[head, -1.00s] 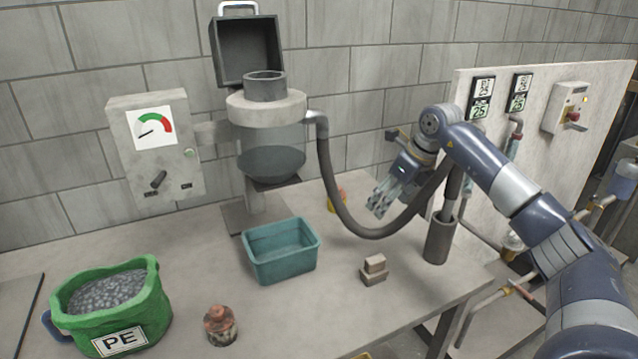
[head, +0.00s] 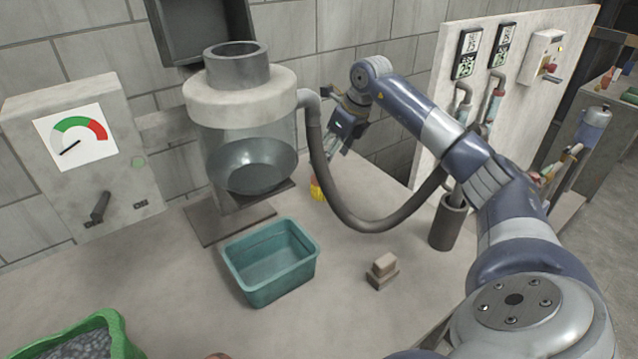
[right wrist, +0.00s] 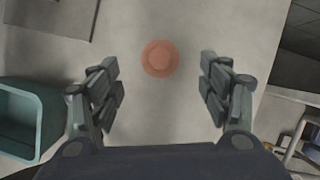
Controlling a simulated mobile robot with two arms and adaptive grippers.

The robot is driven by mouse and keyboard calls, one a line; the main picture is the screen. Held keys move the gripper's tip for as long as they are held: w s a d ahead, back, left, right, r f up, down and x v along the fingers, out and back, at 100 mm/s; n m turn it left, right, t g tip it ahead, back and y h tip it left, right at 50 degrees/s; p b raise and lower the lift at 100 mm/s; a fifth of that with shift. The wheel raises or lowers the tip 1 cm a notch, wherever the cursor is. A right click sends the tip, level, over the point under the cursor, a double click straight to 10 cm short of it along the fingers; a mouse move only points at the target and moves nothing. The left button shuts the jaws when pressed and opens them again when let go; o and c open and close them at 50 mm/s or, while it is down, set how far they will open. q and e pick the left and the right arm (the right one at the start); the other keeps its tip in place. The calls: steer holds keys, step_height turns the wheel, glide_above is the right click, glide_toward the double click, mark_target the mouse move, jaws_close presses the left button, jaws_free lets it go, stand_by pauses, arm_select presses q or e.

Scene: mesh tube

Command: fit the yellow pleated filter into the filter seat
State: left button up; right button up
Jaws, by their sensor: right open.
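The yellow filter (head: 318,188) stands on the table behind the hose, right of the hopper, and is small in the head view. In the right wrist view, a round orange-red top (right wrist: 160,58), seemingly the filter's, lies between the finger lines, ahead of the tips. My right gripper (head: 338,150) is open and empty, above and just behind the filter; its spread fingers also show in the right wrist view (right wrist: 160,80). The open grey collar (head: 237,62) on top of the clear hopper appears to be the filter seat; its inside is mostly hidden. My left gripper is out of view.
A grey hose (head: 350,215) loops from the hopper in front of the filter. The hopper's lid (head: 200,30) is open. A gauge box (head: 80,165) stands left.

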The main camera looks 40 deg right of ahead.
mark_target(321, 183)
steer(key=p+x, duration=0.1)
steer(key=x, duration=0.7)
steer(key=shift+s, duration=0.1)
steer(key=c, duration=1.1)
